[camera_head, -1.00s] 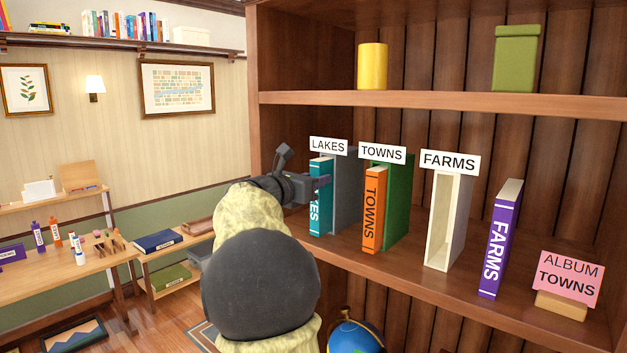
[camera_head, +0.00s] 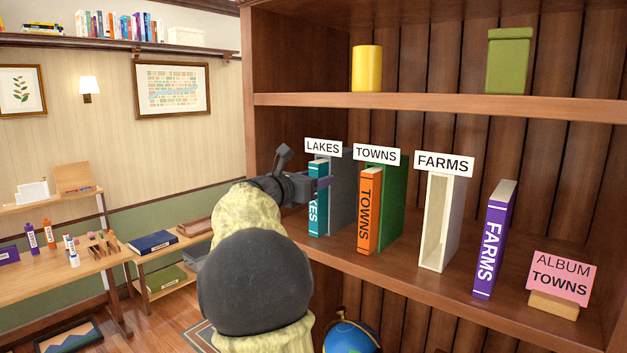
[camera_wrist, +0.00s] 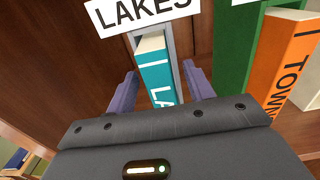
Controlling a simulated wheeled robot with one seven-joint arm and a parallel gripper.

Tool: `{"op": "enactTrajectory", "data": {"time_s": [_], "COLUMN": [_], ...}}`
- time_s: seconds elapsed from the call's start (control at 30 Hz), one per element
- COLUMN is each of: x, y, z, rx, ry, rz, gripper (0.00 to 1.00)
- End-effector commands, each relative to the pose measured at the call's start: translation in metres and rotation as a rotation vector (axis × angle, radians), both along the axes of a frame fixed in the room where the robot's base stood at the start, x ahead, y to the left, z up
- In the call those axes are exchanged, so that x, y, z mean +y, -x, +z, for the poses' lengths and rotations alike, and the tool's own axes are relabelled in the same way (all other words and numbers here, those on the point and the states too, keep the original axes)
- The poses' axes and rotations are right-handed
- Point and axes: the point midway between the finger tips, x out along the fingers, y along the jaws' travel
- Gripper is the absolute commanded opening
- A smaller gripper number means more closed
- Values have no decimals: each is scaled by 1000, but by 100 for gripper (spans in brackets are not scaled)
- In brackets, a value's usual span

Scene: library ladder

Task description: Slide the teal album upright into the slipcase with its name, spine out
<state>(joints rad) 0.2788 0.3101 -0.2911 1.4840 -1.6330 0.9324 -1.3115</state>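The teal album (camera_head: 318,200) stands upright in the grey slipcase (camera_head: 343,195) labelled LAKES (camera_head: 323,148), its spine facing out. Its front part appears to stick out a little from the slipcase. In the wrist view the teal album (camera_wrist: 158,76) shows its white top and part of its lettering, with grey slipcase walls around its far end. My gripper (camera_wrist: 163,84) has one finger on each side of the spine, with gaps visible, so it looks open. In the head view my gripper (camera_head: 316,183) covers part of the spine.
An orange TOWNS album (camera_head: 369,208) is in the green slipcase (camera_head: 394,205) just to the right. The cream FARMS slipcase (camera_head: 437,222) is empty. A purple FARMS album (camera_head: 493,240) and a pink ALBUM TOWNS card (camera_head: 562,276) stand farther right. An upper shelf (camera_head: 430,105) runs above.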

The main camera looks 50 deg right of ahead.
Motion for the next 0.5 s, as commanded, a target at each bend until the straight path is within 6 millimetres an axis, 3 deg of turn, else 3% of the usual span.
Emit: {"op": "enactTrajectory", "data": {"time_s": [0.27,0.5], "x": [8,45], "y": [0,2], "z": [-3,-5], "rx": [0,-2], "ry": [-2,0], "rz": [2,5], "gripper": [52,52]}}
